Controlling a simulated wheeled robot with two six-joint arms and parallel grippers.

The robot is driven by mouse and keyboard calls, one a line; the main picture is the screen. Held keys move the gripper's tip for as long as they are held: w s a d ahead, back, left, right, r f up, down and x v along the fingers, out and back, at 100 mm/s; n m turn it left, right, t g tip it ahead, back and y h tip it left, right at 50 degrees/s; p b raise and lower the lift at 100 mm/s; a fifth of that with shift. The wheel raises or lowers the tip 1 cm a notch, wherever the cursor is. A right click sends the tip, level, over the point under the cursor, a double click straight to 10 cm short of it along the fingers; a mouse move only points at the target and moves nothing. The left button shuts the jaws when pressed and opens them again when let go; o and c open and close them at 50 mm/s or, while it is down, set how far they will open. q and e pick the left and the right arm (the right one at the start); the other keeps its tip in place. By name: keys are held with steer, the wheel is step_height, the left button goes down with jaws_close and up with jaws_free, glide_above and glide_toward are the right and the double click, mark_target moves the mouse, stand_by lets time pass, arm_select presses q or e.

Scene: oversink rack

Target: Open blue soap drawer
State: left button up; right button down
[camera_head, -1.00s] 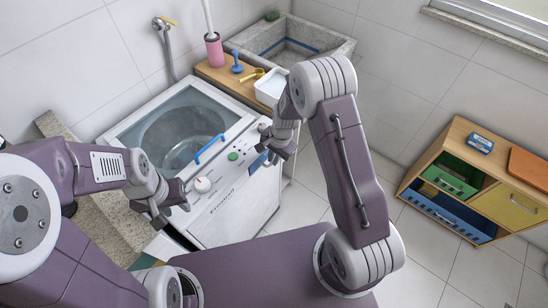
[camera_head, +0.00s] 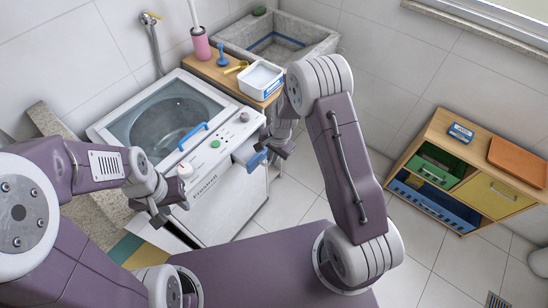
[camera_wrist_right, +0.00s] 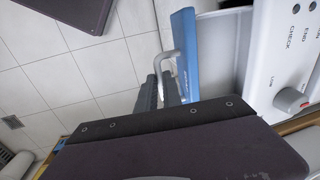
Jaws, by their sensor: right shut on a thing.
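The blue soap drawer (camera_head: 255,159) is at the right end of the white washing machine's (camera_head: 210,205) front panel. It stands out from the panel, with its pale tray showing behind the blue front. In the right wrist view its blue front (camera_wrist_right: 186,50) has a grey metal handle (camera_wrist_right: 168,66). My right gripper (camera_head: 278,148) is shut on this handle. Its fingers (camera_wrist_right: 160,92) show at the handle, and the exact contact is partly hidden. My left gripper (camera_head: 162,204) hangs empty before the machine's left front, its fingers apart.
The machine's lid with a blue handle (camera_head: 193,136) is closed. A wooden shelf (camera_head: 225,76) behind holds a white tub (camera_head: 262,78) and small items. A stone sink (camera_head: 275,42) is behind. A wooden cabinet (camera_head: 450,130) stands right, with clear floor between.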

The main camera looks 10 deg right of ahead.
steer(key=c, duration=1.7)
jaws_free()
steer(key=shift+w+a, duration=0.1)
steer(key=shift+w, duration=0.1)
steer(key=shift+o, duration=1)
steer(key=shift+s, duration=0.1)
step_height(320, 180, up, 9)
steer(key=s+d, duration=0.1)
steer(key=shift+s+d+p, duration=0.3)
steer(key=s+d+r+n+t, duration=0.1)
steer(key=s+d+r+n, duration=0.2)
steer(key=s+r, duration=0.5)
steer(key=s+d+f+n+g+h, duration=0.1)
steer(key=s+f+n, duration=0.1)
steer(key=s+n, duration=0.4)
steer(key=shift+s+f+n, duration=0.2)
steer(key=shift+s+n, duration=0.2)
steer(key=shift+s, duration=0.6)
